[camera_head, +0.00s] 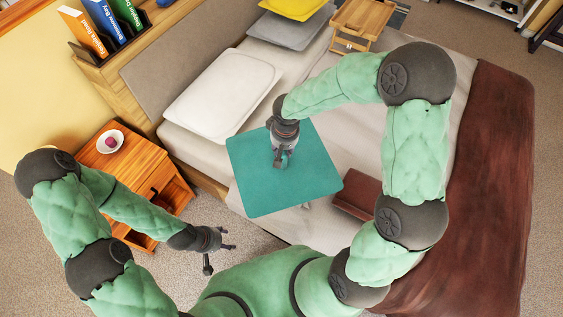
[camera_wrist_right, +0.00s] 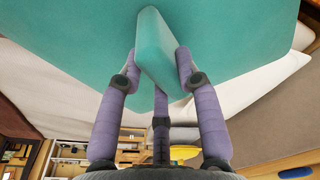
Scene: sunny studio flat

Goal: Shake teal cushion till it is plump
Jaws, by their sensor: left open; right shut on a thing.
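The teal cushion (camera_head: 259,184) shows in the head view above the near part of the bed, a flat square shape. In the right wrist view the cushion (camera_wrist_right: 90,45) fills the upper part, and a ridge of it stands between my fingers. My right gripper (camera_head: 282,160) is shut on the cushion; its fingers also show in the right wrist view (camera_wrist_right: 157,70), one on each side of the ridge. My left gripper (camera_head: 226,239) is open and empty, low beside the bed, apart from the cushion. The cushion's underside is hidden in the head view.
The bed (camera_head: 330,120) holds a white pillow (camera_head: 222,92), a grey cushion (camera_head: 290,30), a yellow cushion (camera_head: 295,7) and a wooden tray (camera_head: 361,22). A dark red blanket (camera_head: 495,140) covers its right side. A wooden nightstand (camera_head: 140,165) with a bowl (camera_head: 110,141) stands at left.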

